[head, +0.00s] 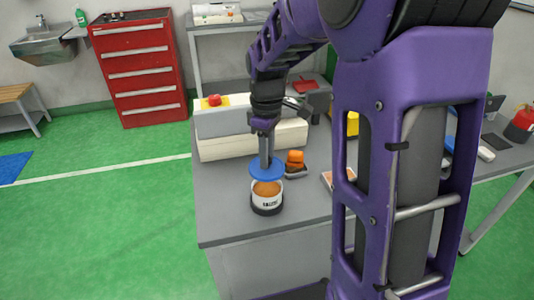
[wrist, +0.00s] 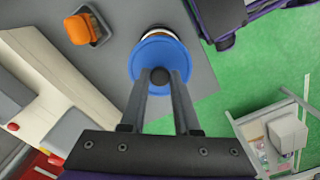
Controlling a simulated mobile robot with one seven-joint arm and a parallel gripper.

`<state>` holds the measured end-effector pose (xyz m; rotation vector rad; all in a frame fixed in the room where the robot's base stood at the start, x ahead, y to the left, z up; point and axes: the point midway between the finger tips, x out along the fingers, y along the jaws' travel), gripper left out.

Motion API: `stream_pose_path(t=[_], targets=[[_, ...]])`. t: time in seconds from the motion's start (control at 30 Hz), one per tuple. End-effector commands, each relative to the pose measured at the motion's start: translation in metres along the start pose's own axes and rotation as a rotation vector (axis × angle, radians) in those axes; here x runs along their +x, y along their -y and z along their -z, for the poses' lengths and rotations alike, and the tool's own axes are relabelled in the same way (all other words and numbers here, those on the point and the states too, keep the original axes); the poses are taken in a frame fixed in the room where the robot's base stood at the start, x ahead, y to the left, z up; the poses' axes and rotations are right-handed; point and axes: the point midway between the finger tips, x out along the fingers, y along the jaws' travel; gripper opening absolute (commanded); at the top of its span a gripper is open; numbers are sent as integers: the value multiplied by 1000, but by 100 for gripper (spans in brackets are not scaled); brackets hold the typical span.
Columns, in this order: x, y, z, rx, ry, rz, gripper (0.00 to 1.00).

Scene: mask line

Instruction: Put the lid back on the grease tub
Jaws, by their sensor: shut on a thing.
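The grease tub (head: 267,198) is a white cup with a dark base and orange-brown grease showing at its open top. It stands upright on the grey bench near the front edge. The blue round lid (head: 267,169) is held by my gripper (head: 265,158) just above the tub, with grease visible below its near edge. In the wrist view my gripper (wrist: 159,76) is shut on the dark knob at the middle of the blue lid (wrist: 160,52). The lid hides most of the tub (wrist: 158,33) there; only its far rim shows.
An orange object on a dark holder (head: 295,163) stands right of the tub and also shows in the wrist view (wrist: 80,29). A cream machine (head: 260,140) with a red button is behind. Bare bench top (head: 222,215) lies left of the tub.

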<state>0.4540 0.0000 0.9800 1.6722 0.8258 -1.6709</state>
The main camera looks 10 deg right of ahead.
Motion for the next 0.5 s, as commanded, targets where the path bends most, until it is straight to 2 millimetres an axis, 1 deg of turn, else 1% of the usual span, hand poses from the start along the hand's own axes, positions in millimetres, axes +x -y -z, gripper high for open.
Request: stream_pose_path(t=[0.03,0.3,0.5], targets=[[7,0,0,0,0,0,0],[33,0,0,1,1,0,0],[50,0,0,1,1,1,0]])
